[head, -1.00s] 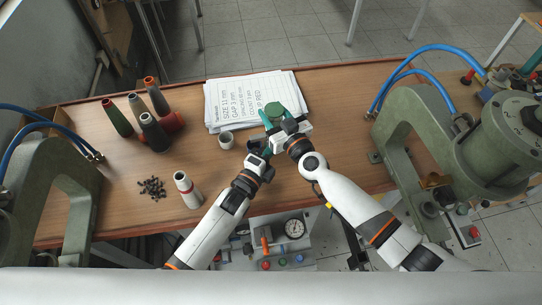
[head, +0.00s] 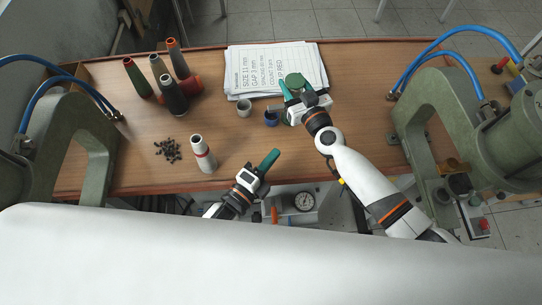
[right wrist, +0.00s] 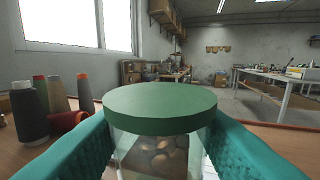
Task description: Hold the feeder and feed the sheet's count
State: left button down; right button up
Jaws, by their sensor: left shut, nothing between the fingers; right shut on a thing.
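The printed sheet (head: 248,78) lies on a stack of papers at the back middle of the table. It shows lines for size, gap, spacing and count; the count figure is too small to read surely. My right gripper (head: 297,88) is shut on a jar with a green lid (head: 295,80) at the sheet's front right edge. In the right wrist view, teal fingers grip the clear jar (right wrist: 155,158) from both sides; brownish round pieces show inside under its green lid (right wrist: 160,108). My left gripper (head: 271,160) is shut and empty near the table's front edge, apart from everything.
A grey cup (head: 244,110) and a small blue cup (head: 271,119) stand before the sheet. Green presses (head: 93,165) flank the table.

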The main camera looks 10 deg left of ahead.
jog(key=shift+f, duration=0.15)
jog(key=o, duration=1.2)
jog(key=v, duration=1.2)
